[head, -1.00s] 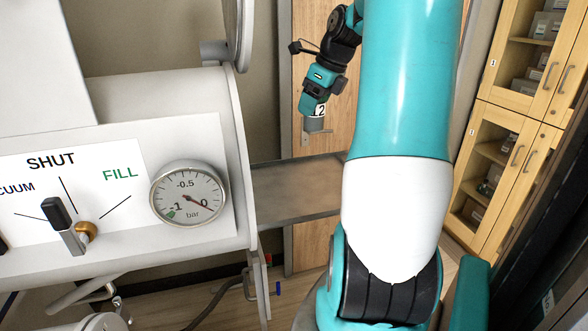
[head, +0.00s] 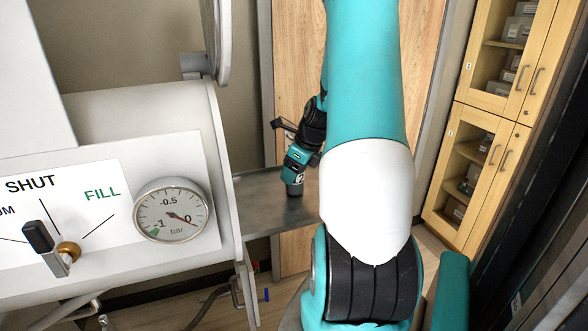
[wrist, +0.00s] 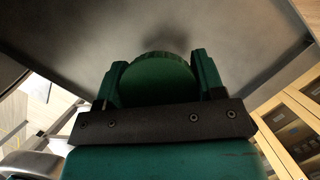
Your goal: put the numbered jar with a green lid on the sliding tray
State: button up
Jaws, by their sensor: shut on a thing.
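A jar with a green lid (wrist: 160,80) is between the two fingers of my gripper (wrist: 158,88) in the wrist view. My gripper is shut on it. The sliding tray (head: 262,212) is a grey metal plate at the right end of the white chamber. The jar is over the tray or at its surface; I cannot tell whether it touches. The tray also fills the wrist view behind the lid (wrist: 225,40).
The white chamber (head: 110,115) with a pressure gauge (head: 172,210) and a valve lever (head: 40,240) stands left of the tray. A round door (head: 222,40) hangs above the tray's left end. A wooden cabinet (head: 470,170) stands at the right. The tray around the jar looks bare.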

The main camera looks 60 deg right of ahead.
jog(key=o, duration=0.9)
jog(key=shift+f, duration=0.1)
jog(key=shift+o, duration=0.2)
jog(key=b+v, duration=0.1)
jog(key=v, duration=1.1)
jog(key=shift+b, duration=0.35)
